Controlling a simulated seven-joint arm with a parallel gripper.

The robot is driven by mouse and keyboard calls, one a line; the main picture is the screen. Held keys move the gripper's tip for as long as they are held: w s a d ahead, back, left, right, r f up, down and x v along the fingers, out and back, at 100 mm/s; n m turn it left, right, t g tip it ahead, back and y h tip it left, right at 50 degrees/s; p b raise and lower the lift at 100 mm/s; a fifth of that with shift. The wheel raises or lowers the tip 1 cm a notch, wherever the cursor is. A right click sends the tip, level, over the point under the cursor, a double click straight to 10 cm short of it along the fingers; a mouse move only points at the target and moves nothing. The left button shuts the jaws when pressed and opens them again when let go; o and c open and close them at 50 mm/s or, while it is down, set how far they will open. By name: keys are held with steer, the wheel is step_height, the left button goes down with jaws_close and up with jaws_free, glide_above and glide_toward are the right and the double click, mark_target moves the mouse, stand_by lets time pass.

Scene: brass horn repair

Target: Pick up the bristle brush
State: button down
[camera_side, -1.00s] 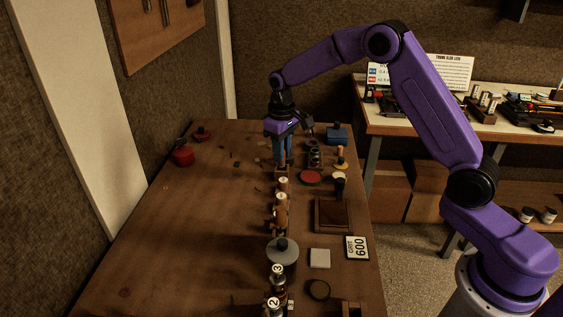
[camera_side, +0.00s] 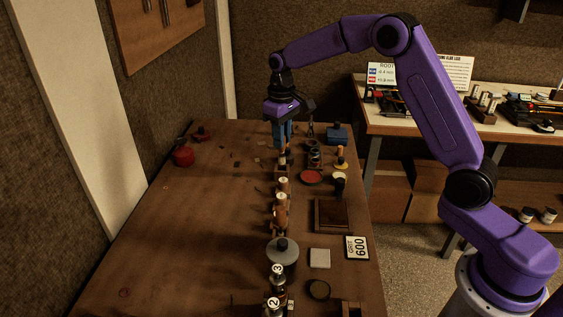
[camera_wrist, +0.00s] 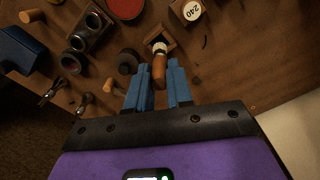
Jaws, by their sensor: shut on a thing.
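My gripper (camera_side: 282,146) has blue fingers shut on the bristle brush (camera_side: 283,157), whose lower part shows under the fingertips in the side view. In the wrist view the brush's brown wooden handle (camera_wrist: 159,70) lies between my gripper's fingers (camera_wrist: 158,84). Its pale far end (camera_wrist: 159,48) points at a small square wooden holder (camera_wrist: 163,29). The holder (camera_side: 282,172) stands right below the brush in the side view. I cannot tell whether the brush's lower end is fully clear of it. The bristles are not clear to see.
Wooden-handled pieces (camera_side: 281,210) and a grey round lid (camera_side: 282,252) stand in a row nearer the camera. A red disc (camera_side: 311,177), a blue block (camera_side: 338,134) and a wooden tray (camera_side: 331,229) are to the right. The table's left part is mostly clear.

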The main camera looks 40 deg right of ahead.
steer(key=shift+r, duration=1.65)
